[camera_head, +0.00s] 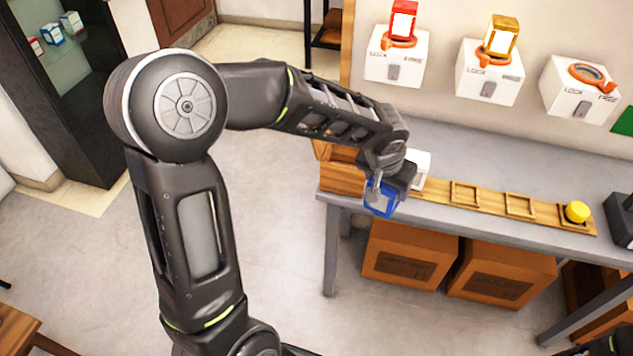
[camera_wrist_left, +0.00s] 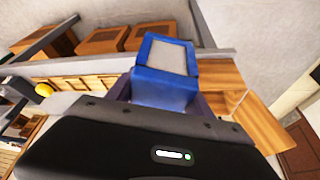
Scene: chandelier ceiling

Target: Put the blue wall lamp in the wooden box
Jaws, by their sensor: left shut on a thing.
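The blue wall lamp (camera_head: 381,200) is held in my left gripper (camera_head: 386,182) at the front edge of the grey table, near its left end. In the left wrist view the lamp (camera_wrist_left: 165,88) has a blue frame and a pale panel, and stands out past the gripper body. The wooden box (camera_head: 341,181) is at the table's left end, just left of the lamp and partly hidden by my arm. Its wood also shows beside the lamp in the left wrist view (camera_wrist_left: 225,73).
A wooden strip with square recesses (camera_head: 491,203) runs along the table, with a yellow object (camera_head: 577,211) at its right end. A white object (camera_head: 418,166) stands beside my gripper. White wall boxes (camera_head: 490,80) hold a red and a gold lamp. Cardboard boxes (camera_head: 410,255) sit below.

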